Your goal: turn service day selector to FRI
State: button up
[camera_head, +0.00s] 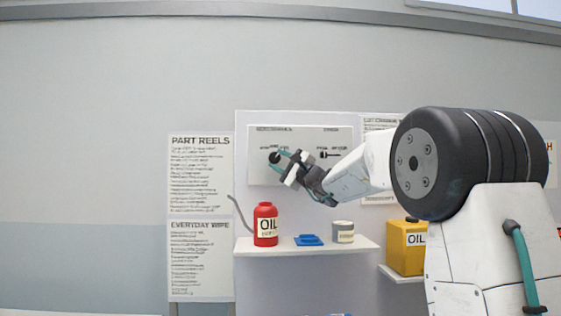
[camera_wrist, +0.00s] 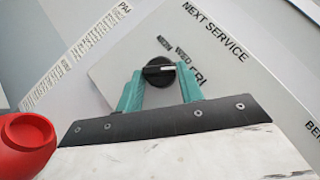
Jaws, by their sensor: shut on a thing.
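The service day selector is a round black knob (camera_wrist: 158,75) with a white pointer line, on a pale panel (camera_wrist: 120,58) titled NEXT SERVICE. In the wrist view the line points right, roughly between the WED label (camera_wrist: 182,52) and the FRI label (camera_wrist: 198,78); I cannot tell whether it meets either exactly. My gripper (camera_wrist: 160,71) is shut on the knob, one teal finger on each side. In the head view my gripper (camera_head: 281,157) reaches the left knob on the wall panel (camera_head: 301,172).
A second black selector (camera_head: 323,155) sits to the right on the panel. A yellow oil can (camera_head: 407,258) stands lower right.

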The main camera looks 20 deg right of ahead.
jog(key=shift+a+f+m+t, duration=0.1)
jog(key=shift+f+m+t, duration=0.1)
jog(key=shift+m+t, duration=0.45)
jog(key=shift+m+h, duration=0.35)
jog(key=shift+h, duration=0.05)
jog(key=o, duration=1)
jog(key=shift+c, duration=0.2)
jog(key=v, duration=0.7)
jog(key=shift+s+f, duration=0.25)
jog(key=shift+s, duration=0.05)
